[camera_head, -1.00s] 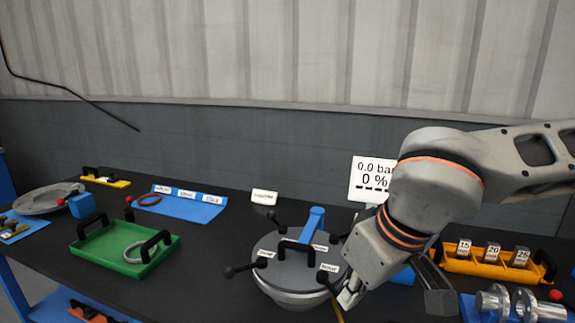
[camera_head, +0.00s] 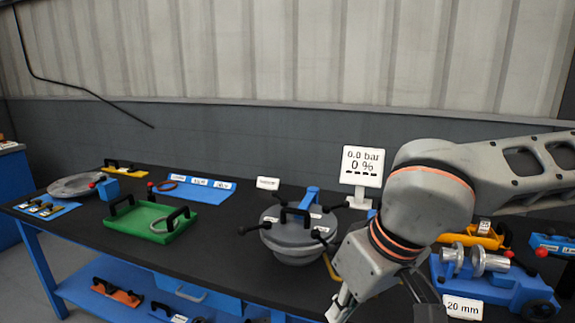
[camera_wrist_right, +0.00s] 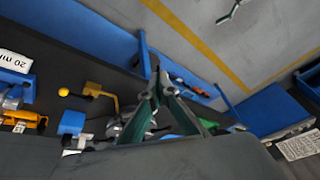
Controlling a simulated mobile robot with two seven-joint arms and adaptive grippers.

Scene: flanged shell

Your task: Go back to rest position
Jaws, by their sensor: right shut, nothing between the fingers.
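My right gripper (camera_head: 340,306) is at the lower middle of the head view, in front of the bench's near edge and to the right of the grey flanged shell (camera_head: 290,252). The right wrist view shows its fingers (camera_wrist_right: 157,76) with their tips together and nothing held between them. The shell stands on the bench with its lid on, black clamp handles around it and a blue arm behind. My right arm partly covers the area right of the shell. My left gripper does not show in the head view.
The dark bench (camera_head: 225,262) holds a green tray (camera_head: 150,222) with a ring, a blue labelled mat (camera_head: 196,190), a round metal plate (camera_head: 76,186) and a pressure display (camera_head: 363,166). At the right stands a blue cart (camera_head: 490,290) with metal spools. A lower shelf holds an orange tray (camera_head: 117,293).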

